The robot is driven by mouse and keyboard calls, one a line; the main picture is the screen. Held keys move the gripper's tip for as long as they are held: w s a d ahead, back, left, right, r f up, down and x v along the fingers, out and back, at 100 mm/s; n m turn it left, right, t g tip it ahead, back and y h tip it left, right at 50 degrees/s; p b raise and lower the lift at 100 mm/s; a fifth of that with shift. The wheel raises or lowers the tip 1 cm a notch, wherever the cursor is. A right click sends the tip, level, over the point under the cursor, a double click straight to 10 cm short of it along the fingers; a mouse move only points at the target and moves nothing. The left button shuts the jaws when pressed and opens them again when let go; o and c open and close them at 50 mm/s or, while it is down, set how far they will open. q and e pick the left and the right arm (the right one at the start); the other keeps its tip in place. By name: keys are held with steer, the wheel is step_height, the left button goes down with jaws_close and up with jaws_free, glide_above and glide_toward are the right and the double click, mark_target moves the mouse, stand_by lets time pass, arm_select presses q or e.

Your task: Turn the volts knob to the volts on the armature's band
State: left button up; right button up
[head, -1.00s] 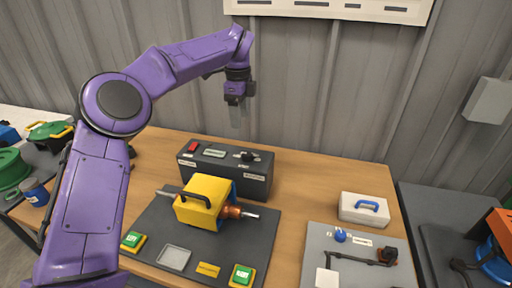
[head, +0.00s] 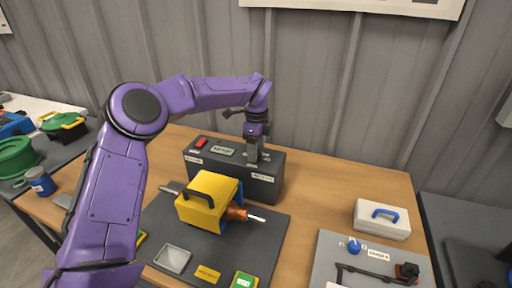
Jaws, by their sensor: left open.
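The dark control box (head: 235,177) stands at the back of the table, with a red switch (head: 201,142) and a small display (head: 222,151) on its top. My left gripper (head: 256,158) points down, open, at the right part of that top, where the knob sits. The fingers hide most of the knob, and I cannot tell whether they touch it. The copper-coloured armature (head: 237,214) with its steel shaft (head: 256,219) sticks out of the yellow housing (head: 203,207). Writing on its band is too small to read. My right gripper is out of view.
The yellow housing sits on a dark mat (head: 220,250) with a grey tray (head: 173,260) and a green button (head: 243,281). A white case with a blue handle (head: 382,221) and a grey board (head: 335,252) are at right. Bare table lies between.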

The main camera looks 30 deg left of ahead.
arm_select(q)
steer(key=shift+f, duration=0.2)
steer(key=c, duration=1)
